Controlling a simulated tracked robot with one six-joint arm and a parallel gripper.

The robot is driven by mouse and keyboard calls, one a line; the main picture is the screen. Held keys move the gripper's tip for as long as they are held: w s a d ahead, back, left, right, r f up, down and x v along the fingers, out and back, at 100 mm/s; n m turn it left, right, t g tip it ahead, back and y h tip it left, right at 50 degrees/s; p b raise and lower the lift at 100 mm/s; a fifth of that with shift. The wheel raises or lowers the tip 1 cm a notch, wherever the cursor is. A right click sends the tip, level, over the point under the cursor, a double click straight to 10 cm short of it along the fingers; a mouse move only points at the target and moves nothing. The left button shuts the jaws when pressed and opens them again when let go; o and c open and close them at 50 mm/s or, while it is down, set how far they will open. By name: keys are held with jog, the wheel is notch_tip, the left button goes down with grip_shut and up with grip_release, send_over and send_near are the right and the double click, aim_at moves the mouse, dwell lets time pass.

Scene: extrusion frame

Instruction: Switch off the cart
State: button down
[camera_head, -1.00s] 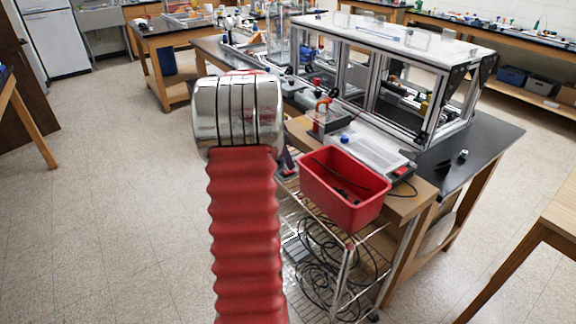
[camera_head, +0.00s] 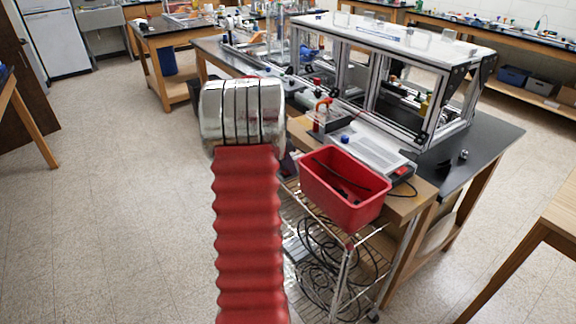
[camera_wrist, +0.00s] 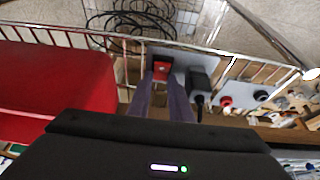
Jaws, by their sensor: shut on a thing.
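The cart (camera_head: 346,252) is a wire-shelf cart standing at the front of the bench in the head view. In the wrist view its wire rail (camera_wrist: 65,34) runs across the picture. A grey panel (camera_wrist: 183,62) on the rail carries a red switch (camera_wrist: 161,69), a black plug (camera_wrist: 200,81), a red round fitting (camera_wrist: 226,101) and a black round one (camera_wrist: 261,95). My gripper (camera_wrist: 160,80) has its two dark fingers at the red switch, one on each side, shut on it. In the head view my arm hides most of the gripper.
A red bin (camera_head: 342,187) with dark cables inside sits on the cart's top, close beside the gripper in the wrist view (camera_wrist: 55,78). Coiled black cables (camera_head: 325,262) lie on the lower shelves. A framed enclosure (camera_head: 385,75) stands on the bench behind. The floor at left is clear.

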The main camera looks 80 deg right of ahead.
jog(key=shift+w+a, duration=0.1)
jog(key=shift+w+a+g+h, duration=0.15)
jog(key=shift+g+h, duration=0.35)
jog(key=shift+w+a+g+h, duration=0.1)
jog(key=shift+g+h, duration=0.4)
jog(key=c, duration=1.9)
grip_release()
jog(key=shift+o, duration=0.2)
jog(key=shift+r, duration=0.1)
jog(key=v, duration=1.3)
jog(key=shift+w+a, duration=0.3)
jog(key=shift+a, duration=0.15)
